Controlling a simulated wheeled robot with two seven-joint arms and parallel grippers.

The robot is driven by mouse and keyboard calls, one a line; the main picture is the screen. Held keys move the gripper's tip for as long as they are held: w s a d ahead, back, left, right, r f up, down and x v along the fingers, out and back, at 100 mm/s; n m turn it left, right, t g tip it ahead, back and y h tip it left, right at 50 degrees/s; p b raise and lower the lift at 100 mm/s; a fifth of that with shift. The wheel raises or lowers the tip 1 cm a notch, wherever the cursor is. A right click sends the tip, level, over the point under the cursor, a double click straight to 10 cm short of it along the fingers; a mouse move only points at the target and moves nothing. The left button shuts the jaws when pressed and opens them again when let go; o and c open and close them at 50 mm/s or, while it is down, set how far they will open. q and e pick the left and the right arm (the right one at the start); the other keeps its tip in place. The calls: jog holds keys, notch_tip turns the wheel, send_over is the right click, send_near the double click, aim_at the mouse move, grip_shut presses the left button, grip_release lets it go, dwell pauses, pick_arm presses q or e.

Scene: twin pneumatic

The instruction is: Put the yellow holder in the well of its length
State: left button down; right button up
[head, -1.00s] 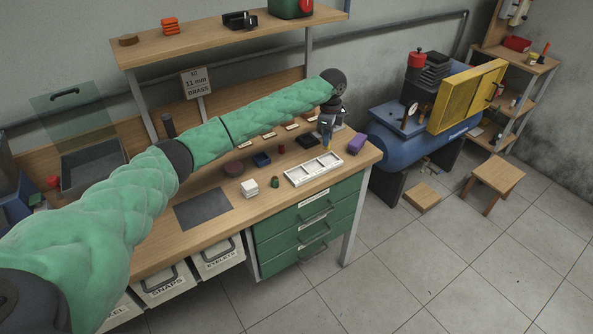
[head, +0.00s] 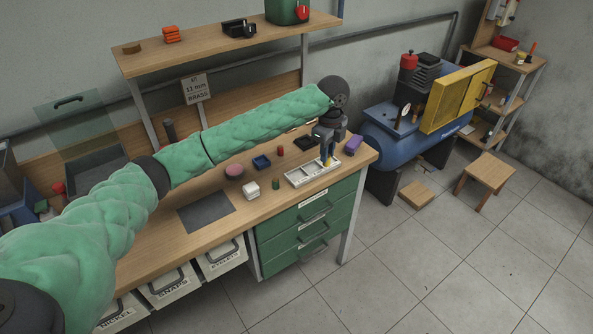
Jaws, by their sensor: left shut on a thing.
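My left gripper (head: 327,152) reaches across the bench from the left and points down. It is shut on the yellow holder (head: 328,161), of which only a small upright part shows below the fingers. The holder is over the right part of the white tray with wells (head: 296,181). I cannot tell whether its lower end touches the tray or is inside a well. The gripper hides part of the tray's far right side. My right gripper is not in view.
On the wooden bench (head: 222,205) stand a white block (head: 251,191), a dark green piece (head: 276,184), a pink round piece (head: 234,171), a blue box (head: 261,162), a red piece (head: 280,150) and a purple block (head: 354,145). A dark mat (head: 207,212) lies clear at the front.

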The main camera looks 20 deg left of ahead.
pick_arm(q)
jog(key=a+f+p, duration=0.1)
jog(key=a+f, duration=0.1)
jog(key=a, duration=0.1)
jog(key=w+a+f+p, duration=0.1)
jog(key=a+f, duration=0.1)
jog(key=a, duration=0.1)
jog(key=w+a+f+p, duration=0.1)
jog(key=a+f+p, duration=0.1)
jog(key=a, duration=0.2)
jog(key=shift+w, duration=0.1)
jog(key=shift+a+f, duration=0.1)
notch_tip(320, 180, down, 3)
jog(key=shift+p, duration=1.25)
jog(key=shift+f, duration=0.45)
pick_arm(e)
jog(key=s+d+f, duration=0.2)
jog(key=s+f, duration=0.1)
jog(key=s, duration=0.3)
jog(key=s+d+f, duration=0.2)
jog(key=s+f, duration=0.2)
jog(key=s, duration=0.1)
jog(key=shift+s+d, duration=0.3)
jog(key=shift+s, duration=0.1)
pick_arm(q)
jog(key=shift+f, duration=0.15)
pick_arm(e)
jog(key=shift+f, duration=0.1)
